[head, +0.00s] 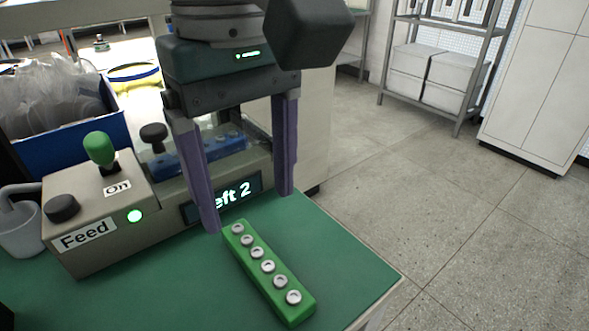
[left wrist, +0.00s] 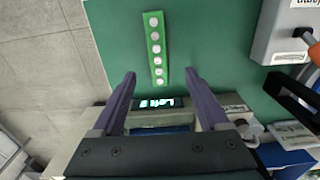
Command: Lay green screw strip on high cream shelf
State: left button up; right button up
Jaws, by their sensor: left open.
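The green screw strip (head: 251,262), with a row of several pale screw heads, lies on the green table top (head: 345,262). It also shows in the left wrist view (left wrist: 162,47). My left gripper (head: 248,212) is open and points down with its purple fingers apart, above the strip's far end. In the left wrist view the strip's near end appears between the open fingers (left wrist: 160,74), with nothing gripped. I cannot clearly identify the high cream shelf; a pale beam (head: 75,14) crosses the upper left. My right gripper is not in view.
A feed machine (head: 105,222) with a green-knobbed lever and a lit display stands behind the strip. A blue bin (head: 55,137) with plastic bags is at left, beside a grey mug (head: 18,238). A metal rack (head: 465,112) stands at back right; the floor between is clear.

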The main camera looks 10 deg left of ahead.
aim_at(262, 259)
pick_arm(q)
jog(key=f, duration=0.4)
jog(key=shift+s+d, duration=0.25)
jog(key=shift+w+f, duration=0.2)
jog(key=shift+f, duration=1.15)
jog(key=shift+w+f, duration=0.2)
jog(key=shift+f, duration=1.15)
jog(key=shift+a, duration=0.1)
grip_shut()
